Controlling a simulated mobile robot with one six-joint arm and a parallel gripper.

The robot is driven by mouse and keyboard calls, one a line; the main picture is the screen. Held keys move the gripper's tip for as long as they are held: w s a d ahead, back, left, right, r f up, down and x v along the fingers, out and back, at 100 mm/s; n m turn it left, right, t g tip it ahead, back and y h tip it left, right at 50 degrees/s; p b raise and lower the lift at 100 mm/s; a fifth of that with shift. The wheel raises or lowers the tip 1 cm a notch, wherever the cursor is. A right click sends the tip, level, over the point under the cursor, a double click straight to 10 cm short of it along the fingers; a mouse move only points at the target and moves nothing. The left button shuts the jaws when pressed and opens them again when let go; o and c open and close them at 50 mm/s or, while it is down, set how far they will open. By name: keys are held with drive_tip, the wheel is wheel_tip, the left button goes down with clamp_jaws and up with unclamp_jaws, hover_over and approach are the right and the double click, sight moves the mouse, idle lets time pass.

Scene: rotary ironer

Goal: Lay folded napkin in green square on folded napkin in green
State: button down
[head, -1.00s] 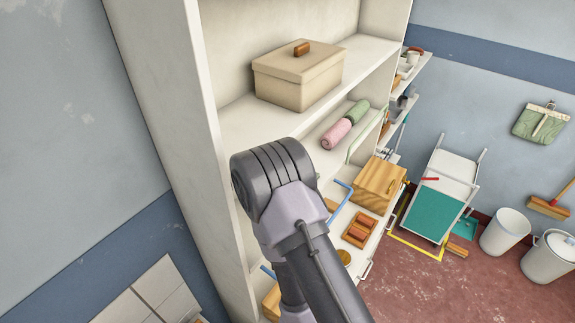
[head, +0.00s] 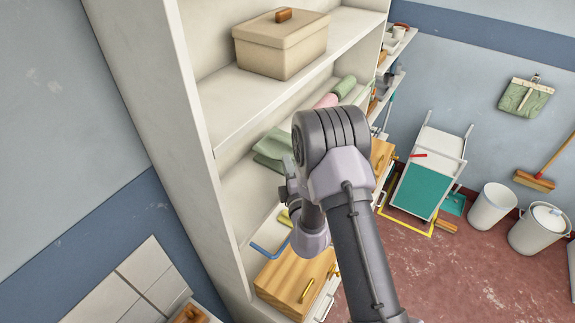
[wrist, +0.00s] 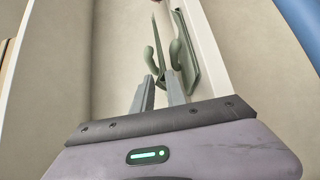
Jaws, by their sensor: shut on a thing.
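Two green folded napkins show in the head view on the middle shelf, to the left of my arm. The upper one (head: 277,139) appears to lie over or just above the lower one (head: 266,161); I cannot tell whether they touch. My gripper (head: 287,166) is at their right edge, partly hidden by my wrist. In the wrist view my gripper's fingers (wrist: 160,88) are shut on a thin green napkin (wrist: 159,38), seen edge-on. Another green folded piece (wrist: 190,62) is close beside it on the right, by the shelf's white edge.
A beige lidded box (head: 282,45) stands on the shelf above. A pink roll (head: 326,101) and a green roll (head: 344,86) lie farther along the napkins' shelf. The white upright panel (head: 150,110) bounds the shelf on the left. Wooden boxes (head: 290,280) are below.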

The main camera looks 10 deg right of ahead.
drive_tip(key=shift+w+f, duration=0.1)
drive_tip(key=shift+f, duration=0.15)
drive_tip(key=shift+f+b, duration=0.45)
drive_tip(key=shift+b, duration=0.05)
drive_tip(key=c, duration=1.3)
unclamp_jaws()
drive_tip(key=shift+c, duration=0.2)
